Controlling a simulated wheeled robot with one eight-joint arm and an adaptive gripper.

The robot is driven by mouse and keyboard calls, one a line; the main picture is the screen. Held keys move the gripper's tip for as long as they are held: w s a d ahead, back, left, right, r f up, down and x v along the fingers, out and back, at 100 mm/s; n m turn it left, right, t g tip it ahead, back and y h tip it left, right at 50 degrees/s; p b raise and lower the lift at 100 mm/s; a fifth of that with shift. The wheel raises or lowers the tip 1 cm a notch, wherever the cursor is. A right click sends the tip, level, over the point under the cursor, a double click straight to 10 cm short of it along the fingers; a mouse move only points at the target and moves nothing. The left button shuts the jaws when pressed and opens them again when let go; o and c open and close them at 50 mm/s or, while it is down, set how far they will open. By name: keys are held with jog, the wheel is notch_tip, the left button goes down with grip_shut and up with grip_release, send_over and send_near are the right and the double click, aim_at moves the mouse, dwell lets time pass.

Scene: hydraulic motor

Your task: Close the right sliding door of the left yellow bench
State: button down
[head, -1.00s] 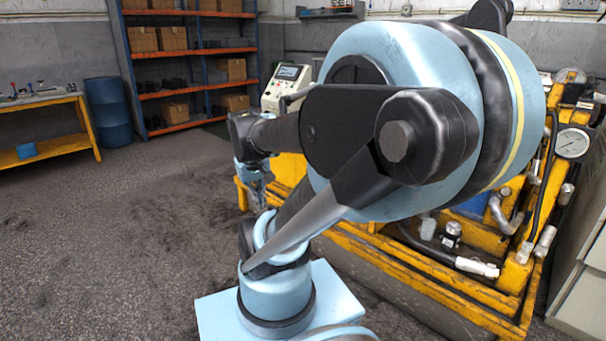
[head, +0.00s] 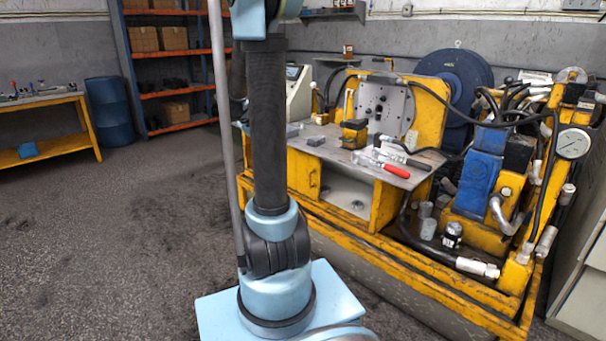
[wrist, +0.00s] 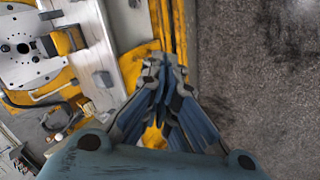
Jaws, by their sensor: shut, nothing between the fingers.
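The yellow bench with a grey top (head: 365,166) stands right of my arm in the head view. Its front has a yellow door panel with a small handle (head: 313,178) at the left, an open compartment (head: 345,192) in the middle and a yellow panel (head: 387,206) at the right. I cannot tell for sure which panel is the right sliding door. In the wrist view my gripper (wrist: 164,66) is shut and empty, over the yellow front edge of the bench (wrist: 139,57). Contact cannot be told. My gripper does not show clearly in the head view.
Red-handled tools (head: 391,169) lie on the bench top. Blue pump parts (head: 474,177) and a pressure gauge (head: 573,143) stand to the right. Another yellow bench (head: 80,139) and a blue barrel (head: 108,112) stand far left. The floor (head: 130,230) at the left is clear.

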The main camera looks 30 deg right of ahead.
jog(key=w+d+f+h, duration=0.2)
jog(key=w+d+f, duration=0.15)
jog(key=w, duration=0.35)
jog(key=w+d+f+h, duration=0.2)
jog(key=w+d+f, duration=0.15)
jog(key=w, duration=0.45)
jog(key=w+d+f+h, duration=0.1)
jog(key=w+d+f, duration=0.25)
jog(key=w, duration=0.35)
jog(key=h, duration=0.5)
send_near(311, 169)
jog(key=shift+m, duration=0.3)
jog(key=w+d, duration=0.3)
jog(key=w, duration=0.1)
jog(key=shift+w+d+r, duration=0.15)
jog(key=shift+d+r, duration=0.2)
jog(key=shift+d, duration=0.05)
jog(key=s, duration=0.1)
jog(key=s+d, duration=0.1)
jog(key=shift+s+d+f, duration=0.15)
jog(key=shift+s+f, duration=0.1)
jog(key=shift+s, duration=0.05)
jog(key=shift+s+d+f, duration=0.1)
jog(key=shift+s, duration=0.4)
